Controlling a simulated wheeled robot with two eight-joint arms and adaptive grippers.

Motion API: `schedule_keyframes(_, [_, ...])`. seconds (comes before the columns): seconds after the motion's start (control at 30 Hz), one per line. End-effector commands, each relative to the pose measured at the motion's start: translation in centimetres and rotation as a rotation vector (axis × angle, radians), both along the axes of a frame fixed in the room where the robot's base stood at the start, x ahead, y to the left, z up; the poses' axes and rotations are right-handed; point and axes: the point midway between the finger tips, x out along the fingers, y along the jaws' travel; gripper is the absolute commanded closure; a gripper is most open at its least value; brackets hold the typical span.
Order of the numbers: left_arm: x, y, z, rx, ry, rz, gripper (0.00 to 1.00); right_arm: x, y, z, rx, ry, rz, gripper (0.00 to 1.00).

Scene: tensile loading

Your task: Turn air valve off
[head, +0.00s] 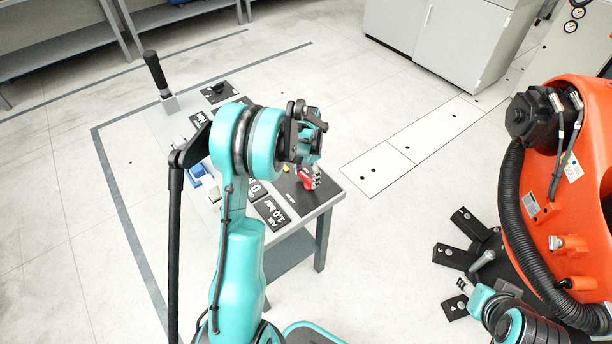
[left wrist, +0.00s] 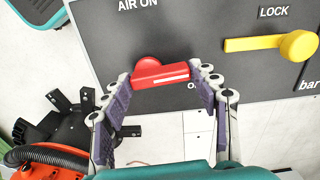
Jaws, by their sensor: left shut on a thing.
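The red air valve handle (left wrist: 160,76) has a round hub and a bar with a white stripe. It sits on a dark panel (left wrist: 185,35) marked "AIR ON" above it, with partly hidden lettering below. My left gripper (left wrist: 161,72) is shut on the red handle, one finger at each end of the bar. In the head view the red part (head: 308,178) shows at the table's right end, just below my left gripper, whose fingertips are hard to make out there. The bar lies nearly level in the wrist view.
A yellow lever (left wrist: 270,43) labelled "LOCK" is right of the red handle. The grey table (head: 327,205) carries black label plates and an upright black-handled lever (head: 155,72). An orange robot (head: 570,190) stands at the right. Floor between them is clear.

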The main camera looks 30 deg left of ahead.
Motion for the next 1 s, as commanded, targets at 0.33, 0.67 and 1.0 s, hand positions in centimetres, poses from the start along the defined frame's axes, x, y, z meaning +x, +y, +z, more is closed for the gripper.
schedule_keyframes(0.33, [0.17,-0.05,0.01,0.001,-0.001,-0.092,0.69,0.00,0.00,-0.01,0.000,0.000,0.000,0.60])
schedule_keyframes(0.67, [0.18,-0.05,0.01,0.001,-0.001,-0.100,0.69,0.00,0.00,-0.01,0.000,0.000,0.000,0.60])
schedule_keyframes(1.0, [0.16,-0.05,0.01,0.001,0.000,-0.099,0.19,0.01,0.00,-0.01,0.000,0.000,0.000,0.60])
